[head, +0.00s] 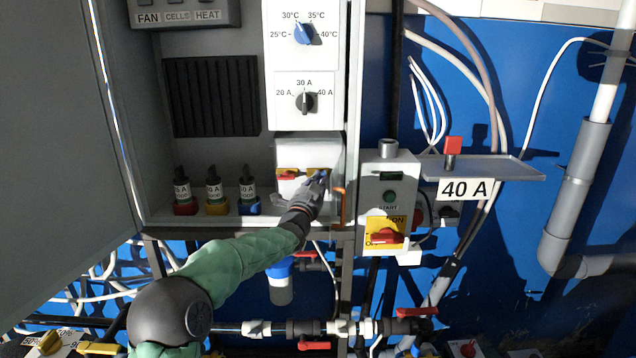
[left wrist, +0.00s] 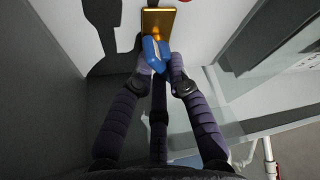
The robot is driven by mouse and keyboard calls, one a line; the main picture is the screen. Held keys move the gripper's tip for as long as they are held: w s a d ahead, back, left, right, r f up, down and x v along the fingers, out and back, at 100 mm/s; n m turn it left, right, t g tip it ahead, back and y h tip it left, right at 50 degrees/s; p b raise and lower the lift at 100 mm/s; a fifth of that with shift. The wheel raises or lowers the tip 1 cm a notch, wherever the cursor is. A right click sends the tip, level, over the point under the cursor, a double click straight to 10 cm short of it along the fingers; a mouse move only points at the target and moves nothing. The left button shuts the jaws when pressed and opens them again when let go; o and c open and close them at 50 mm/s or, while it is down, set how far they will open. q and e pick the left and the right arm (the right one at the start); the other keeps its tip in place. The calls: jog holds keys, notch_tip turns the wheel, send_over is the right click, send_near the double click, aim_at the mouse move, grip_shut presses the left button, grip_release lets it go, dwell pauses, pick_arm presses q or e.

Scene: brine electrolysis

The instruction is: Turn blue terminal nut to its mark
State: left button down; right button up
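The blue terminal nut (left wrist: 154,54) sits on a brass plate (left wrist: 158,22) on a pale panel, tilted and with a pale streak on its face. My left gripper (left wrist: 161,69) has its two fingertips close against both sides of the nut's near end. In the head view my left gripper (head: 319,182) reaches into the open cabinet at the white terminal box (head: 308,152), over the right brass plate. The fingers mostly hide the nut there. A red terminal nut (head: 286,176) is on the left brass plate. I cannot make out a mark for the blue nut. My right gripper is not in view.
Two dials (head: 304,102) are above the terminal box. Several small bottles (head: 214,190) stand left of my forearm. An orange handle (head: 338,206) is just right of my gripper. A clear panel edge (left wrist: 255,125) runs close on the right in the wrist view.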

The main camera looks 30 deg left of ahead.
pick_arm(q)
jog(key=shift+m, duration=0.3)
jog(key=m+g+h, duration=0.1)
jog(key=m, duration=0.2)
jog(key=shift+m, duration=0.3)
jog(key=shift+a+m+g, duration=0.1)
jog(key=shift+m+g, duration=0.5)
jog(key=shift+m, duration=0.7)
jog(key=shift+b, duration=0.3)
jog(key=c, duration=1.2)
grip_release()
jog(key=shift+s, duration=0.1)
jog(key=s+d, duration=0.2)
jog(key=s, duration=0.9)
jog(key=shift+s, duration=0.4)
